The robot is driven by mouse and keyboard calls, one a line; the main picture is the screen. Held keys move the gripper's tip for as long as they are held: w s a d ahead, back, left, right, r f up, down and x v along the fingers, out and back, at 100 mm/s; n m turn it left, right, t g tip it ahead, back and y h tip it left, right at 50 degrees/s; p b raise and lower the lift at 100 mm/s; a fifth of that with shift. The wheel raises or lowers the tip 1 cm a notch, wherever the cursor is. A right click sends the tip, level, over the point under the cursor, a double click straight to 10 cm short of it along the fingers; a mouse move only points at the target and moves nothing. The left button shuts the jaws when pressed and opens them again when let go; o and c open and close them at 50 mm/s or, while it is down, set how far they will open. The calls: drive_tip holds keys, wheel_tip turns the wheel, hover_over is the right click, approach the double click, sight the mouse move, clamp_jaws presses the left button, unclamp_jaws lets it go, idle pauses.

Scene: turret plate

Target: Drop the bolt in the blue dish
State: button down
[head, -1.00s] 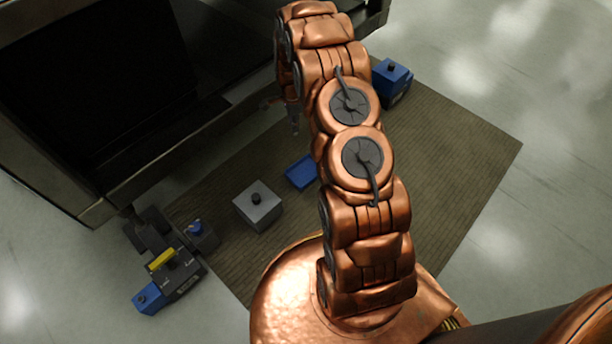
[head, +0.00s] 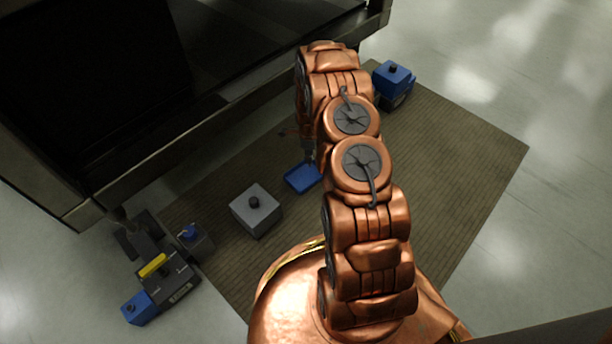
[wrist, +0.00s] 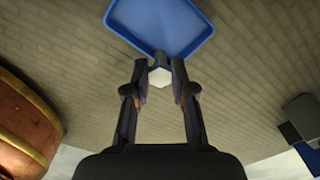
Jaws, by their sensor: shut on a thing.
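The blue dish (head: 301,178) is a shallow square tray on the brown mat, just left of my arm in the head view. It also shows at the top of the wrist view (wrist: 160,25). My gripper (wrist: 159,82) is shut on the bolt (wrist: 159,76), which has a pale hexagonal head and a dark part toward the dish. In the wrist view the bolt overlaps the near edge of the dish. I cannot tell its height above it. In the head view my gripper (head: 308,152) is partly hidden by my arm, and the bolt is not clear there.
A grey block with a dark knob (head: 256,211) stands left of the dish. A blue block (head: 393,76) stands at the mat's far right. Dark fixtures with a yellow bar (head: 153,265) lie at the lower left. A large dark cabinet (head: 230,90) runs along the back.

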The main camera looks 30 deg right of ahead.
drive_tip(key=shift+f+b, duration=0.4)
drive_tip(key=shift+f, duration=0.85)
drive_tip(key=c, duration=0.9)
unclamp_jaws()
drive_tip(key=shift+r, duration=0.15)
wheel_tip(320, 180, up, 12)
